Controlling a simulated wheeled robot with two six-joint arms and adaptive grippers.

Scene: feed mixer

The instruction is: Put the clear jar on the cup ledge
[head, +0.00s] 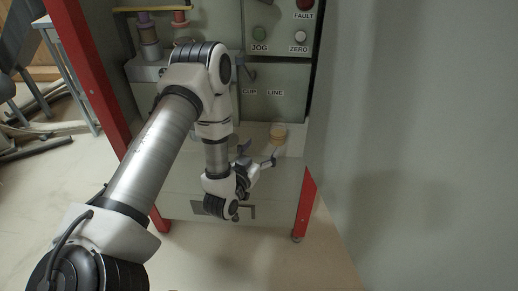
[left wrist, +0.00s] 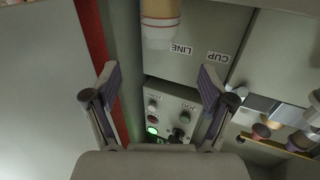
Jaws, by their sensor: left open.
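My left gripper (head: 258,156) is open and empty in front of the ledge, just left of and below the jar in the head view. In the left wrist view the gripper's fingers (left wrist: 159,78) are spread apart, with the jar beyond them. My right gripper is not in view.
The button panel (head: 280,30) with JOG, ZERO and FAULT is above the ledge. Stacked coloured spools or cups (head: 148,38) stand at upper left. Red frame posts (head: 306,203) flank the machine. A large grey wall (head: 420,140) fills the right side.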

